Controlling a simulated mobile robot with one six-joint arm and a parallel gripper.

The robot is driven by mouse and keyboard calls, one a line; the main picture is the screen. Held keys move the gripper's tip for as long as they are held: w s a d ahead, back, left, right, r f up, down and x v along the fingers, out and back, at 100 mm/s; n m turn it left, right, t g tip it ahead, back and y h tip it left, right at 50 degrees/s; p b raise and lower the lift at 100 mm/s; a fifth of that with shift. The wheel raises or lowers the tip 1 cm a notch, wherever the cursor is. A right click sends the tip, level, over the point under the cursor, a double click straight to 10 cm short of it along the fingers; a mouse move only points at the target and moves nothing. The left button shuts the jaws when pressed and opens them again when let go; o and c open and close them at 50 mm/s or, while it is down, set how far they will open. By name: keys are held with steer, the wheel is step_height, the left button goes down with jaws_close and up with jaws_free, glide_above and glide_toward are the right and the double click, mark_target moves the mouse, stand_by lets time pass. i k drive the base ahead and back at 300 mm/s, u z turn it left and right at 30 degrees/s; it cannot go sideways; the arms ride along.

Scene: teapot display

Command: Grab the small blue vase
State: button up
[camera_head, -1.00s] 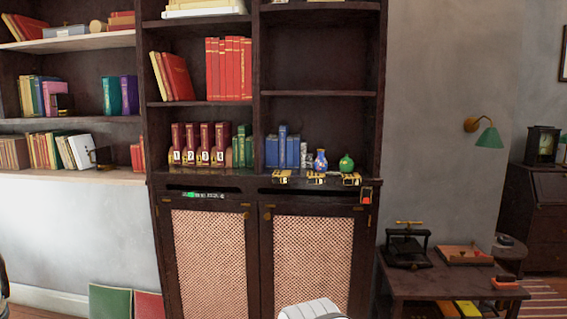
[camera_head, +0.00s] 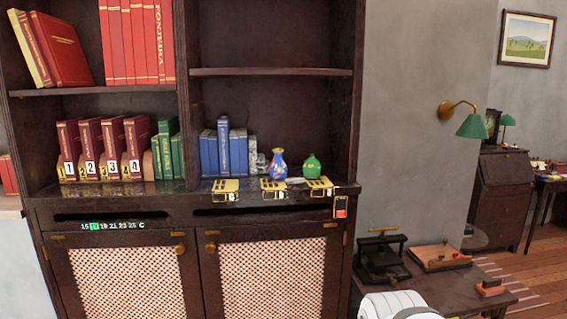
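The small blue vase (camera_head: 278,164) stands upright on the cabinet ledge (camera_head: 120,190), in the right-hand bay of the dark bookcase. It has a narrow neck and coloured patches on its body. A round green vase (camera_head: 311,167) stands just right of it. A white rounded part at the bottom edge looks like part of my arm. My gripper's fingers are not in view, and nothing of mine is near the vase.
Blue books (camera_head: 224,150) and a grey figure stand left of the vase. Brass plates (camera_head: 274,190) sit along the ledge's front. A dark low table (camera_head: 440,285) with a press (camera_head: 381,258) stands at right. The shelf space above the vase is empty.

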mark_target(278, 169)
steer(key=u, duration=0.05)
steer(key=i, duration=0.85)
steer(key=u, duration=0.6)
